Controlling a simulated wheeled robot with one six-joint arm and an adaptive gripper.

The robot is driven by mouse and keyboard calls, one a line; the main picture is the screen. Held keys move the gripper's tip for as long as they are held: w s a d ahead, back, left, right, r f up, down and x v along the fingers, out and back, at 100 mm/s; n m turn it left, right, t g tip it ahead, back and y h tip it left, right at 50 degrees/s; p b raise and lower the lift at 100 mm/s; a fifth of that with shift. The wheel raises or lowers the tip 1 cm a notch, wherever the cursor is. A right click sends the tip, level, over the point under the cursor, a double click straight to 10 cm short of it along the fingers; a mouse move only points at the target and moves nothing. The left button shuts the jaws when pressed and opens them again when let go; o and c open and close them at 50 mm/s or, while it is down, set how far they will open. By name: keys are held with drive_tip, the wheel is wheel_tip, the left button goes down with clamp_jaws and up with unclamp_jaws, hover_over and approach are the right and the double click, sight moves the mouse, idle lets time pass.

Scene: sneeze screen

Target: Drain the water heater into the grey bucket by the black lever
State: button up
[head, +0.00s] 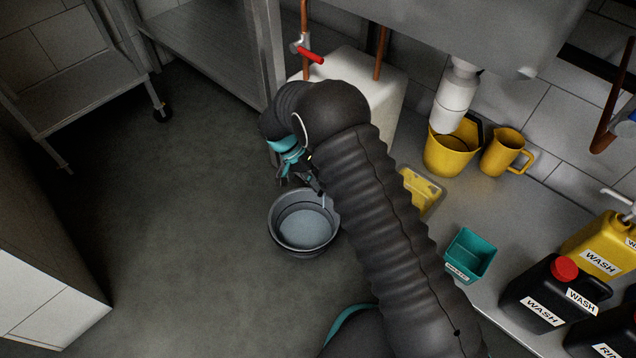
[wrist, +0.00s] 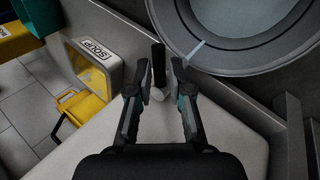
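The grey bucket (head: 275,232) stands on the floor below my gripper (head: 317,188), with a pale blue-grey surface inside that looks like water. Its rim also shows at the top right of the wrist view (wrist: 235,58). A thin pale streak, perhaps water, crosses the rim in both views. The white water heater (head: 388,98) stands behind my arm, partly hidden. In the wrist view the black lever (wrist: 158,56) stands between my gripper's two fingers (wrist: 161,68), above a pale fitting. The fingers are apart, with a visible gap beside the lever. The head view hides the lever.
A red-handled valve (head: 311,56) sits on a copper pipe above the heater. A yellow bucket (head: 447,157) and yellow jug (head: 503,152) stand right of it. A teal tub (head: 468,254) and wash canisters (head: 545,295) are at right. The floor at left is clear.

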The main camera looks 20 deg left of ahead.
drive_tip(key=shift+a+r, duration=0.1)
drive_tip(key=v, duration=1.1)
drive_tip(key=shift+a+r, duration=0.2)
drive_tip(key=shift+r, duration=0.15)
